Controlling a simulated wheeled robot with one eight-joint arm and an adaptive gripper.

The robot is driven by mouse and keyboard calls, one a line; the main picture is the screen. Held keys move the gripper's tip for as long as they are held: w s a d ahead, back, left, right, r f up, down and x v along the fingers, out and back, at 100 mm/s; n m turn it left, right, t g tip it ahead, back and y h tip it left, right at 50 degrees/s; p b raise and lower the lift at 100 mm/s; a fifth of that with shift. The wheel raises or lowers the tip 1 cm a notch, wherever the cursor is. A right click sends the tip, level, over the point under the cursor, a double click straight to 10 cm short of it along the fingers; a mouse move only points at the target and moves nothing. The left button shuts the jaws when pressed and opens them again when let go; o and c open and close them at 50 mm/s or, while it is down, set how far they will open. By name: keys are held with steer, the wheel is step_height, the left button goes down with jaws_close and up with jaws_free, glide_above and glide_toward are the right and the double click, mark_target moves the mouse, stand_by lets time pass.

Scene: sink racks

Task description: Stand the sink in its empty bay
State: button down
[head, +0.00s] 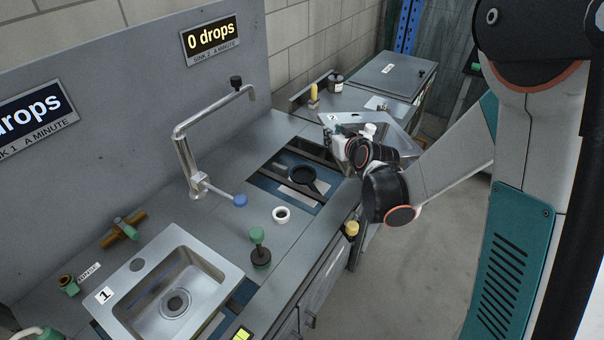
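The steel sink marked 2 (385,120) is at the centre right in the head view, tilted, with part of it reaching past the counter's front edge. My gripper (343,147) is at its near left rim and appears shut on it; my wrist hides the fingertips and much of the basin. The empty bay (262,183) is an opening in the counter just left of the sink. It has a dark blue interior, with a round black drain piece (303,175) inside.
Sink 1 (140,300) sits in the near bay. A bent steel tap (185,155) with a blue-tipped lever stands left of the empty bay. A white ring (281,215) and a green-topped plunger (258,250) are on the counter. A yellow bottle (314,95) stands behind.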

steer(key=s+a+r+n+g+y+p, duration=0.3)
steer(key=a+r+n+y, duration=0.4)
steer(key=a, duration=0.8)
step_height(320, 180, up, 4)
steer(key=shift+s+r+n+g+y, duration=0.1)
steer(key=shift+s+n+g+y, duration=0.25)
steer(key=shift+n, duration=0.65)
steer(key=shift+w+b, duration=0.1)
steer(key=shift+b, duration=0.3)
step_height(320, 180, down, 20)
steer(key=b, duration=0.7)
steer(key=c, duration=1.3)
jaws_free()
steer(key=shift+r, duration=0.1)
steer(key=shift+c, duration=0.2)
